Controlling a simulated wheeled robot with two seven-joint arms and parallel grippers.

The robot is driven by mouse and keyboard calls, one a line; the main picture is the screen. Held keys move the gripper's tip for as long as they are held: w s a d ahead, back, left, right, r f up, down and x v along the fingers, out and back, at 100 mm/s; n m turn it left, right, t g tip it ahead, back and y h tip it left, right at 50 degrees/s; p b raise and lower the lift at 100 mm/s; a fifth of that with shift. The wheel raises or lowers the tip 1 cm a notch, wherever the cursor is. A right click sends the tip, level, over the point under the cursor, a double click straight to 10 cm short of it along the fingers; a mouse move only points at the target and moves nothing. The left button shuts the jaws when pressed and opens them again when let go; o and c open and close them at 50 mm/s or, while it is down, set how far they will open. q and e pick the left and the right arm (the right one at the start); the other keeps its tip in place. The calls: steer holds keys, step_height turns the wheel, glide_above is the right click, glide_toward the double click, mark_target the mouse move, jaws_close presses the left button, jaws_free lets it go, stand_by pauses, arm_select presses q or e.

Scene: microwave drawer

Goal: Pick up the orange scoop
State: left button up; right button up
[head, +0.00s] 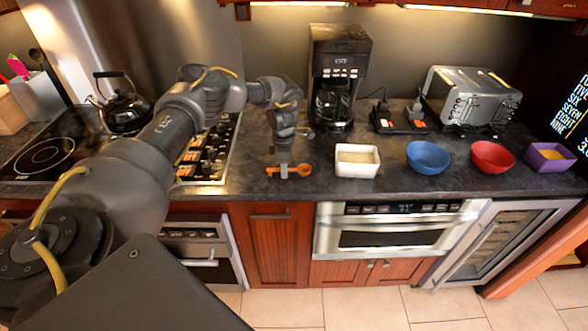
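The orange scoop (302,170) lies on the dark countertop near its front edge, left of the white square bowl. My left arm reaches in from the left. My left gripper (284,171) points down over the middle of the scoop, with its grey fingertips overlapping it. The fingertips hide part of the scoop, and its ends show on both sides. At this size I cannot tell whether the fingers are closed on it. My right gripper is not in view.
The white bowl (357,168) stands right of the scoop, then the blue bowl (428,161), red bowl (492,160) and purple bowl (549,157). A coffee maker (336,50) and a toaster (470,105) stand behind. The cooktop (205,155) is left. Below is the microwave drawer (395,238).

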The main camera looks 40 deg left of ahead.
arm_select(q)
jaws_close()
steer(key=shift+r, duration=0.1)
